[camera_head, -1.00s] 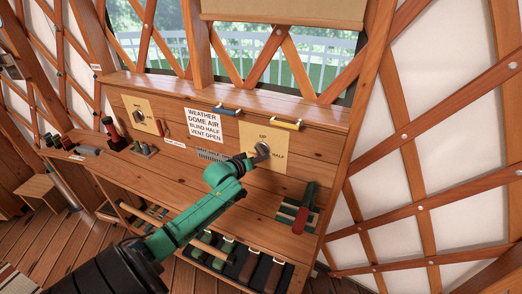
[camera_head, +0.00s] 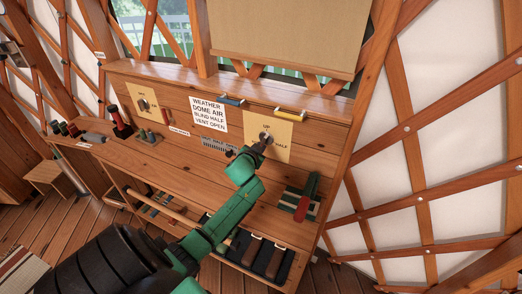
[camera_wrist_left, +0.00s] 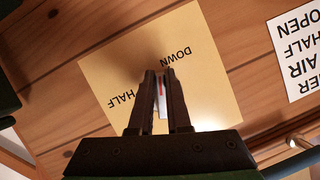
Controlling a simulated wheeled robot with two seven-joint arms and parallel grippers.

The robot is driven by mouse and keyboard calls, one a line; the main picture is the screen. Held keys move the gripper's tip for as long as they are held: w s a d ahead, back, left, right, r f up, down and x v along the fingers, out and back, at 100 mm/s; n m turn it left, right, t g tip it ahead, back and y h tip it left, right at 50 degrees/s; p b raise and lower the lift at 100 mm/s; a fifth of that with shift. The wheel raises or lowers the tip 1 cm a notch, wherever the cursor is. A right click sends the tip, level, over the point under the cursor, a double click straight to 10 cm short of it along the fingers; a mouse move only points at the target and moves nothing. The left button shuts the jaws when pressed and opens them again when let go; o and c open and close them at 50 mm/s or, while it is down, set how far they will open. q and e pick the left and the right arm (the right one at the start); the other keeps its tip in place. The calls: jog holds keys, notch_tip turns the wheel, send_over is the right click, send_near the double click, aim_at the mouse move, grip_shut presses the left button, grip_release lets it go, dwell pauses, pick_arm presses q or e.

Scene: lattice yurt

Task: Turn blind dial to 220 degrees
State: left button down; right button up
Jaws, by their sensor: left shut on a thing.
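The blind dial (camera_head: 266,137) sits on a yellow plate (camera_head: 282,145) on the sloped wooden panel, with UP and HALF readable beside it. My left gripper (camera_head: 259,147) is shut on this dial. In the left wrist view, the fingers (camera_wrist_left: 161,80) close around the knob, and a red pointer mark (camera_wrist_left: 161,89) shows between them, toward the word DOWN. The fingers hide most of the knob. The tan blind (camera_head: 285,40) hangs over much of the window. My right gripper is not in view.
A second dial (camera_head: 143,105) on a yellow plate stands left of the white sign (camera_head: 208,114), which reads blind half, vent open. A blue handle (camera_head: 231,100) and a yellow handle (camera_head: 290,114) lie along the ledge.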

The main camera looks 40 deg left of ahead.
pick_arm(q)
jog(key=shift+s+a+m+y+b, duration=0.1)
jog(key=shift+a+m+y+b, duration=0.1)
jog(key=shift+m+y+b, duration=0.9)
jog(key=shift+r+m, duration=0.1)
jog(key=shift+m, duration=0.2)
jog(key=c, duration=0.9)
grip_release()
jog(key=shift+o, duration=0.2)
jog(key=v, duration=1.4)
jog(key=shift+s+r, duration=0.2)
